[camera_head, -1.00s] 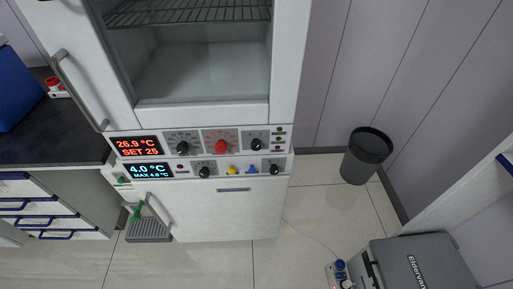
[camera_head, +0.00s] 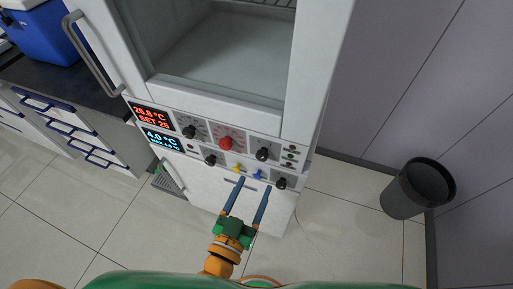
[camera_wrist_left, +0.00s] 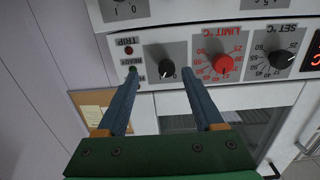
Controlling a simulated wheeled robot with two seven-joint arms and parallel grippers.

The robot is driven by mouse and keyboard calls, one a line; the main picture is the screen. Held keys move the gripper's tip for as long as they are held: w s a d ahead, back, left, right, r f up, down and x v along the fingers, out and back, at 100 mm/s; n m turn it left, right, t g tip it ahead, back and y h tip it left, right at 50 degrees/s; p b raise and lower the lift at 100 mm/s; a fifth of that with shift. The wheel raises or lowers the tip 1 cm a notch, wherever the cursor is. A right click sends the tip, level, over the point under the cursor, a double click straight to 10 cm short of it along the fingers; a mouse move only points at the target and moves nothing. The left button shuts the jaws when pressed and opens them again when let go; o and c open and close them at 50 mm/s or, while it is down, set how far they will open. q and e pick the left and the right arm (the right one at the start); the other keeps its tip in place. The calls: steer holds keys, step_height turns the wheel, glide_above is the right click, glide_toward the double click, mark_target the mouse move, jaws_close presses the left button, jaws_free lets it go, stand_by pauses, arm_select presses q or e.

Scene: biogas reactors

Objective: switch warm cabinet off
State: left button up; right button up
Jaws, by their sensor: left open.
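The warm cabinet (camera_head: 215,100) is the upper white unit with a glass door; its lit red display (camera_head: 152,115) reads about 26.8 °C, SET 25. Its panel carries a black knob, a red limit knob (camera_head: 226,143) and, at the right, another black knob (camera_head: 263,154) beside small lamps. My left gripper (camera_head: 253,185) is open and empty in front of the panels, pointing up at that right knob. In the left wrist view, which is upside down, the right knob (camera_wrist_left: 158,62) lies beyond and between the fingertips (camera_wrist_left: 160,75), seemingly untouched. My right gripper is not in view.
A lower panel with a blue display (camera_head: 161,139), black knobs, and yellow and blue taps (camera_head: 257,174) sits just below, close to my fingers. A black bin (camera_head: 418,188) stands right. A dark counter with a blue box (camera_head: 45,35) is left.

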mark_target(261, 158)
arm_select(q)
steer(key=shift+t+y, duration=0.3)
steer(key=w, duration=0.2)
steer(key=w+r, duration=0.1)
steer(key=w, duration=0.1)
steer(key=w+d, duration=0.1)
steer(key=w, duration=0.1)
steer(key=shift+w+r+p, duration=0.25)
steer(key=shift+p, duration=0.1)
steer(key=shift+w+d, duration=0.1)
steer(key=shift+d, duration=0.1)
steer(key=shift+a, duration=0.1)
jaws_close()
